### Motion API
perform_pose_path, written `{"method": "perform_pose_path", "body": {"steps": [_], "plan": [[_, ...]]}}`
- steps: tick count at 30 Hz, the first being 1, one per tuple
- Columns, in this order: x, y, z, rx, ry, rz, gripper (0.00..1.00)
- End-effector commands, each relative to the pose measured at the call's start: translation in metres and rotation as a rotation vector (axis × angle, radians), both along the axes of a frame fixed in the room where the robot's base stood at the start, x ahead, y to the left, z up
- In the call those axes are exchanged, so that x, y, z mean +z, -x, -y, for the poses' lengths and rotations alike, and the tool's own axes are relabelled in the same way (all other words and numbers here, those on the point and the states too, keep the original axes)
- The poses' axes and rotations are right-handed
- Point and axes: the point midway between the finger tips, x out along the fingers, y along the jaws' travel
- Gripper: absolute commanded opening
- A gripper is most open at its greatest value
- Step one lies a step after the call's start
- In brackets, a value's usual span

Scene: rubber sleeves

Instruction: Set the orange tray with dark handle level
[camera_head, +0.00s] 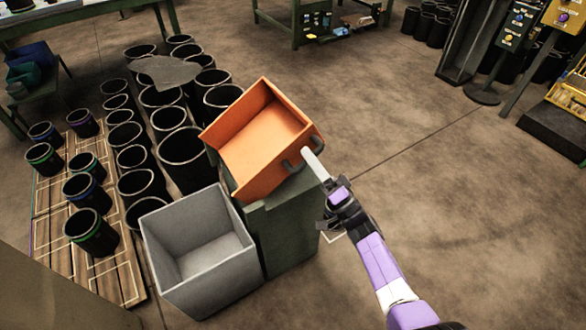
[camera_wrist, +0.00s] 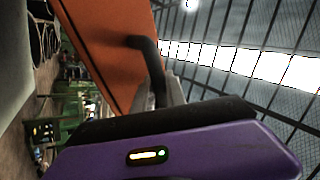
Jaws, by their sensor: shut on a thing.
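The orange tray (camera_head: 262,150) is an open box sitting tilted on top of a green stand (camera_head: 285,228) in the head view. Its dark handle (camera_head: 298,160) is on the side facing my arm. My gripper (camera_head: 312,162) reaches that handle from the lower right. In the wrist view the orange wall (camera_wrist: 112,45) fills the upper left, and the dark handle (camera_wrist: 148,62) runs down between the fingers of my gripper (camera_wrist: 162,95), which are shut on it. The tray's underside contact with the stand is partly hidden.
A grey open bin (camera_head: 203,252) stands just left of the green stand. Several black sleeves (camera_head: 172,146) stand in rows to the left, some with coloured bands on a wooden pallet (camera_head: 52,218). A green table (camera_head: 300,28) is at the back.

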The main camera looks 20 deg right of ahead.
Motion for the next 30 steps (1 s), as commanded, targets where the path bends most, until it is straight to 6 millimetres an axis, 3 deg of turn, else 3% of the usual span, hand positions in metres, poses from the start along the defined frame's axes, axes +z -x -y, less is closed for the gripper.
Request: {"method": "perform_pose_path", "body": {"steps": [1,12,21,30], "plan": [[-0.019,-0.001,0.006,0.002,-0.041,-0.011,0.0],[-0.072,-0.011,0.039,0.003,-0.328,-0.094,0.0],[-0.096,-0.014,0.048,0.004,-0.457,-0.13,0.0],[-0.102,-0.014,0.051,0.002,-0.496,-0.144,0.0]]}}
